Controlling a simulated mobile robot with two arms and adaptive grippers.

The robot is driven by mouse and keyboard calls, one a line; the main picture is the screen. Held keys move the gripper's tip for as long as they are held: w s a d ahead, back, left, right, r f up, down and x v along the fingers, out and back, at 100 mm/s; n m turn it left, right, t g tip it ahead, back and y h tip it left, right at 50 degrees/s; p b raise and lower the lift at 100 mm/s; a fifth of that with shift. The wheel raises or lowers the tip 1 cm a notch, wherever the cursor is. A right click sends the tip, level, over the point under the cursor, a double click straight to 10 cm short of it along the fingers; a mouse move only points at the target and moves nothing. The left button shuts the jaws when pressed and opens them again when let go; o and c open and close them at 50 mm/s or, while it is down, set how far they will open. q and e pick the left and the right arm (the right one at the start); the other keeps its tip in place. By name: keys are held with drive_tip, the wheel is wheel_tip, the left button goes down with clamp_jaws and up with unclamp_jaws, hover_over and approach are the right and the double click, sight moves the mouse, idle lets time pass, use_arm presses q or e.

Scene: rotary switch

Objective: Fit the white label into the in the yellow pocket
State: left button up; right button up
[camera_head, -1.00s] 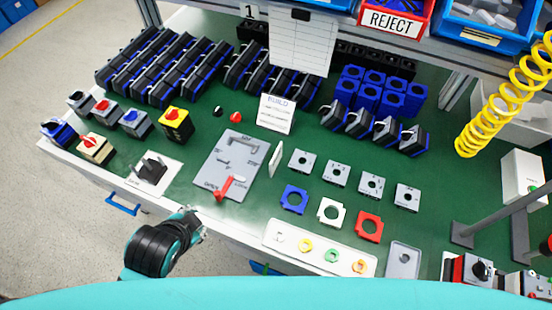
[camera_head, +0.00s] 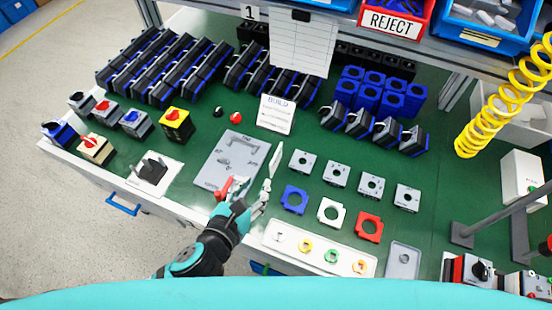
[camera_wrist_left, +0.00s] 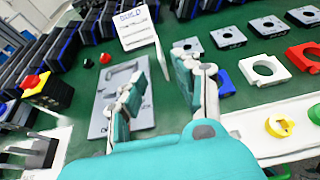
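My left gripper (camera_head: 245,189) is over the front of the green bench with its two fingers spread apart and nothing visible between them. It also shows open in the left wrist view (camera_wrist_left: 165,88). I cannot tell which white piece is the label. A yellow ring-like piece (camera_head: 305,247) lies in the white tray (camera_head: 290,257). My right gripper is out of view.
Grey, blue, white and red square plates lie to the right. A BUILD card (camera_head: 274,113) stands behind the grey plate. A yellow coiled hose (camera_head: 505,100) hangs at right.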

use_arm(q)
approach(276, 154)
drive_tip(key=x, duration=0.5)
drive_tip(key=shift+d, duration=0.2)
drive_tip(key=shift+a+p+x, duration=0.2)
drive_tip(key=shift+p+x, duration=0.2)
drive_tip(key=shift+x, duration=2.25)
drive_tip(key=shift+s+f, duration=0.1)
drive_tip(key=shift+f, duration=0.1)
clamp_jaws()
